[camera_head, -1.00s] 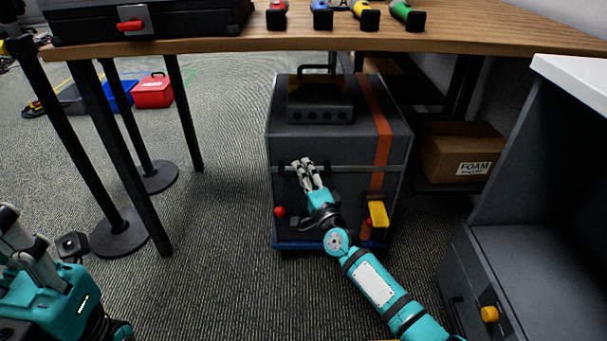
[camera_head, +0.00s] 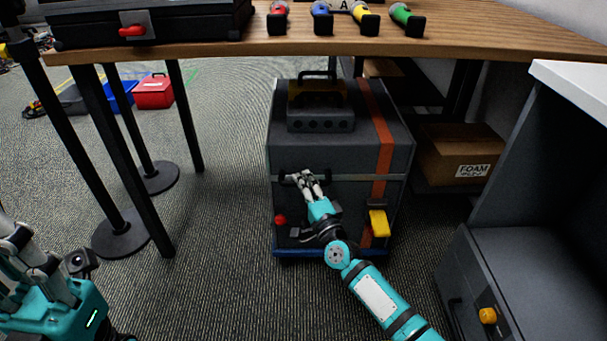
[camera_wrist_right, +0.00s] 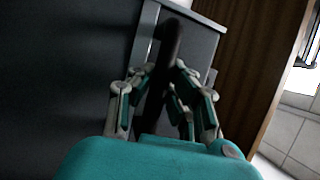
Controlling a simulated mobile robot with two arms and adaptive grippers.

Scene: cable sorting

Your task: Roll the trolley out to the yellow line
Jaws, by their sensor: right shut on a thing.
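The trolley (camera_head: 330,221) is a dark grey box on a blue base with an orange stripe, standing under the wooden table. A black handle sits on its front bar at the upper left. My right gripper (camera_head: 305,180) is shut on this handle (camera_wrist_right: 172,45), with the fingers around it in the right wrist view. A red knob (camera_head: 281,220) and a yellow block (camera_head: 379,223) are on the trolley's front. My left gripper (camera_head: 25,248) is at the lower left edge, away from the trolley; its fingertips are partly cut off.
A dark toolbox (camera_head: 320,106) rides on the trolley. The wooden table (camera_head: 450,42) hangs above, its dark legs at left. A grey cabinet (camera_head: 515,255) stands close at right, and a foam carton (camera_head: 458,154) behind. Carpet before the trolley is clear.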

